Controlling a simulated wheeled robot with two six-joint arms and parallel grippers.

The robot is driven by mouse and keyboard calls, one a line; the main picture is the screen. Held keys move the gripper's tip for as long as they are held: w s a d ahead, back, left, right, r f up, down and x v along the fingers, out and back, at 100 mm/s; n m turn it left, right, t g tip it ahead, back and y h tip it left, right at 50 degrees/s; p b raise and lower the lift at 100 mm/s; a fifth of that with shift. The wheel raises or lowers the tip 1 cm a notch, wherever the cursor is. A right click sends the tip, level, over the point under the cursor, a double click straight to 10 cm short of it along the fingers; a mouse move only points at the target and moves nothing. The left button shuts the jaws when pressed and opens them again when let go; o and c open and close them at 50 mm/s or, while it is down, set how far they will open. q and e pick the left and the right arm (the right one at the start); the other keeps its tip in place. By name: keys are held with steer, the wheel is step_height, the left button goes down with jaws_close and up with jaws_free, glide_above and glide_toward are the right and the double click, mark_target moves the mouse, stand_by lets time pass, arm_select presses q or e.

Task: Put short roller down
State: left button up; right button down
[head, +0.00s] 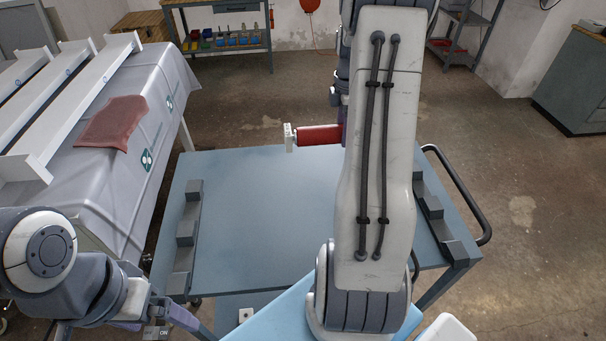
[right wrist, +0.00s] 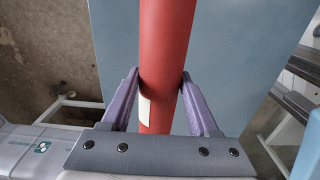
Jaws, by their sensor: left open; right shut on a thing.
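The short roller (head: 318,136) is red with a pale end block and is held level near the far edge of the blue-grey cart (head: 260,220). My right arm covers its other end and my right gripper in the head view. In the right wrist view, my right gripper (right wrist: 160,78) is shut on the roller (right wrist: 165,40), one purple finger on each side. The cart carries a notched grey rest on the left (head: 187,235) and one on the right (head: 433,208). My left gripper (head: 172,318) is open at the lower left, partly cut off.
A grey-covered table (head: 150,130) with white rails and a red cloth (head: 112,123) stands left of the cart. A black handle (head: 462,190) sticks out on the cart's right. The visible cart top is clear between the rests.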

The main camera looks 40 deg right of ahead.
steer(key=shift+s+f, duration=0.1)
steer(key=shift+f, duration=0.15)
steer(key=w+a+f, duration=0.1)
steer(key=w+f, duration=0.1)
steer(key=w, duration=0.1)
steer(key=w+a+f+p, duration=0.1)
steer(key=w+a+f, duration=0.1)
steer(key=w, duration=0.1)
steer(key=w+a+f+p, duration=0.1)
steer(key=w+a+f, duration=0.1)
steer(key=w, duration=0.2)
steer(key=shift+w+f, duration=0.1)
steer(key=shift+f, duration=0.3)
step_height(320, 180, down, 3)
steer(key=shift+f+p, duration=0.1)
steer(key=shift+p, duration=0.45)
steer(key=shift+f, duration=0.45)
steer(key=shift+f, duration=0.2)
steer(key=shift+c, duration=0.7)
jaws_free()
